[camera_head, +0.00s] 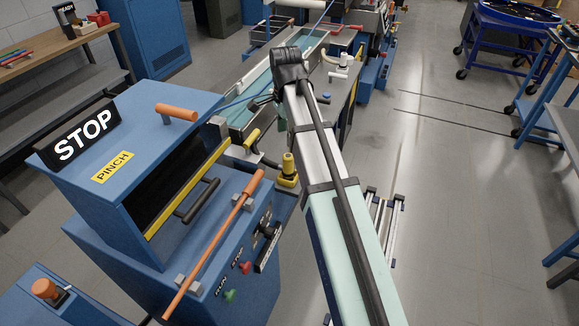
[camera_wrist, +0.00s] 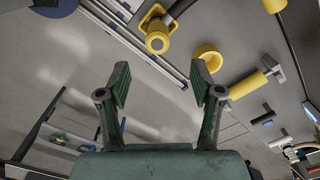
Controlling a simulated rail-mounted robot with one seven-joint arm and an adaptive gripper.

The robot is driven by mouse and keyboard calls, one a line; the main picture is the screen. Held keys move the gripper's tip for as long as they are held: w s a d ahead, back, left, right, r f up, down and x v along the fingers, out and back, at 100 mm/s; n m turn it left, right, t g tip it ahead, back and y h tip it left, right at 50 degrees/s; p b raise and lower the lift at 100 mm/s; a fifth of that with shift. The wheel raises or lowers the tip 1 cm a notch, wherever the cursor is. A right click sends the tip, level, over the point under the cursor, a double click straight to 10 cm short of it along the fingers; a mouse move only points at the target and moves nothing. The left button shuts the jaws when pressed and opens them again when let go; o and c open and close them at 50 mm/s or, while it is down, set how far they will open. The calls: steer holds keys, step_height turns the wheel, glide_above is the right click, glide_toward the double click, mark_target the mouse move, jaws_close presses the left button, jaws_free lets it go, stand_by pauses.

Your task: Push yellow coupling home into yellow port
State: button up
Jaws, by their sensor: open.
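My gripper (camera_wrist: 160,78) is open in the wrist view, with its two green fingers wide apart and nothing between them. Beyond the fingertips is a yellow round fitting (camera_wrist: 157,42) with a dark rod or hose. To its right is a yellow ring-shaped piece (camera_wrist: 208,57), apart from it. I cannot tell for sure which is the coupling and which is the port. In the head view a yellow fitting (camera_head: 288,171) sits at the right edge of the blue machine, beside my arm. My gripper is mostly hidden behind my arm there.
A yellow handle (camera_wrist: 249,84) on a dark bracket stands right of the ring. The blue machine (camera_head: 107,206) with a STOP sign and an orange-handled lever (camera_head: 215,244) fills the left. A green-lined trough (camera_head: 243,116) lies behind. Open floor (camera_head: 440,170) is at right.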

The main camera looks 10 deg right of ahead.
mark_target(287, 155)
step_height(287, 155, down, 9)
steer(key=shift+r+p, duration=0.1)
steer(key=shift+p, duration=0.85)
steer(key=shift+s+d+f+p, duration=0.15)
steer(key=shift+f+p, duration=0.4)
steer(key=shift+f, duration=0.8)
steer(key=shift+s+d+f+p, duration=0.1)
steer(key=shift+f+p, duration=0.45)
steer(key=shift+f, duration=0.8)
jaws_close()
